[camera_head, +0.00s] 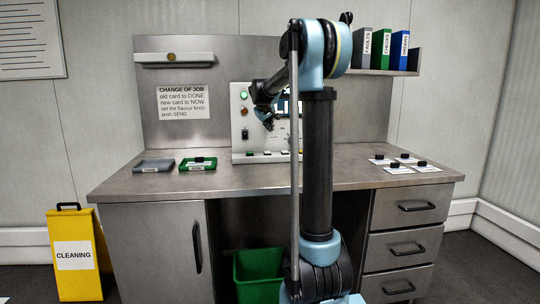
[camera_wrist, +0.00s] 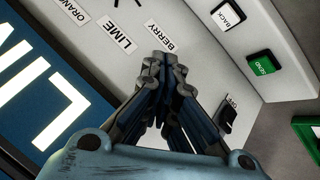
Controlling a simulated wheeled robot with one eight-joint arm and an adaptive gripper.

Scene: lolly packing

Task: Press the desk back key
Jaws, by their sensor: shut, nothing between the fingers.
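The back key (camera_wrist: 228,15) is a white key marked BACK in a dark frame, on the sloped ledge of the desk panel, at the top of the wrist view. In the head view it seems to be the pale key (camera_head: 267,153) on the panel's lower ledge. My gripper (camera_wrist: 165,58) is shut and empty, its fingertips in front of the panel face near the BERRY label (camera_wrist: 161,35). In the head view my gripper (camera_head: 268,124) is above the ledge, apart from the key.
A green SEND key (camera_wrist: 261,63) sits beside the back key. A dark switch (camera_wrist: 228,118) and a blue screen (camera_wrist: 40,90) are on the panel. A grey tray (camera_head: 136,167) and a green tray (camera_head: 183,165) lie left; cards with dark knobs (camera_head: 398,169) lie right.

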